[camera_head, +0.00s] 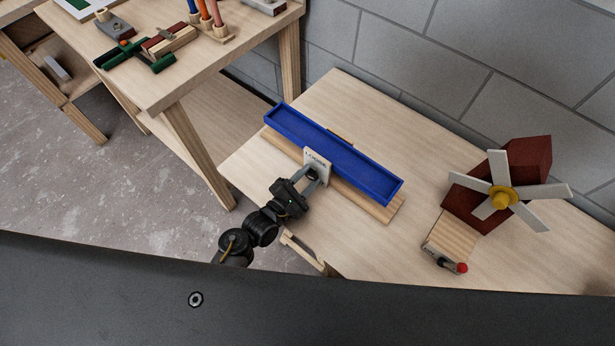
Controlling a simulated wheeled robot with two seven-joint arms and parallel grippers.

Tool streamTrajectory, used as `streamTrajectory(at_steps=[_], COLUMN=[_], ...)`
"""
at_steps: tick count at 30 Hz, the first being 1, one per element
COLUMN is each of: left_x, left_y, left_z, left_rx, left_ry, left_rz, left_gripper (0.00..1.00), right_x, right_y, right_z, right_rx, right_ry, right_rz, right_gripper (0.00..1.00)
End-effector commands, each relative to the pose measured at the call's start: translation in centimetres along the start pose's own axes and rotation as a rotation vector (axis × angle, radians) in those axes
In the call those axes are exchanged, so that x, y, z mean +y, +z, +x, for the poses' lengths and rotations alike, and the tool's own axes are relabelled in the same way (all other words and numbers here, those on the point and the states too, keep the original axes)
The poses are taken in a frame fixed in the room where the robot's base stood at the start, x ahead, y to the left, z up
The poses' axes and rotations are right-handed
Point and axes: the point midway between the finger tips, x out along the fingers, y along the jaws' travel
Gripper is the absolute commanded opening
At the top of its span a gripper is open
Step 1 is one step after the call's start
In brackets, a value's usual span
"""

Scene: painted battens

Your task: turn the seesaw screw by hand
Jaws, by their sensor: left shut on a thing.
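The seesaw is a long blue trough (350,163) above a pale wooden base (372,203) on the right-hand table. A small white plate with dark lettering (317,158) stands at the middle of its near side. My left gripper (317,176) reaches in from the near left, with its fingers at this plate. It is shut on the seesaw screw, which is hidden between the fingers. I cannot tell how far the screw is turned. My right gripper is not in view.
A dark red block with a white-bladed fan (502,196) stands at the right. A small lever with a red knob (461,268) is in front of it. A higher table (190,75) at upper left holds several objects. A grey block wall (400,60) runs behind.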

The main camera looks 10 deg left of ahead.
Motion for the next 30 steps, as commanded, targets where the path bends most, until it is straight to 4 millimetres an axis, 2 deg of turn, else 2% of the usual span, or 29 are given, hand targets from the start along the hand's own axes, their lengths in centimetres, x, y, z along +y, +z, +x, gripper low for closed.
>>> streamTrajectory(at_steps=[5, 6, 10, 20, 23, 30], left_x=[0.0, 0.0, 0.0, 0.0, -0.1, -0.1], left_y=[0.0, 0.0, 0.0, 0.0, 0.0, -0.1], left_z=[0.0, 0.0, 0.0, -0.3, -1.3, -6.0], left_rx=[0.000, 0.000, 0.000, 0.001, 0.001, 0.002], left_ry=[0.000, 0.000, 0.000, 0.000, -0.001, -0.002], left_rz=[-0.001, -0.001, -0.001, -0.002, -0.002, -0.002], left_gripper=[0.15, 0.42, 0.59, 0.60, 0.60, 0.60], right_x=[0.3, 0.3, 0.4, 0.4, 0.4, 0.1], right_y=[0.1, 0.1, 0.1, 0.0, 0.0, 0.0], right_z=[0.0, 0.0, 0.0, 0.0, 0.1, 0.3], right_rx=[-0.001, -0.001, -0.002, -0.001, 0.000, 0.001], right_ry=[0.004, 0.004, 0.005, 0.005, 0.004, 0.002], right_rz=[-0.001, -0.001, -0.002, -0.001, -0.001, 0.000], right_gripper=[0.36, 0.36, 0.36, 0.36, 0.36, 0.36])
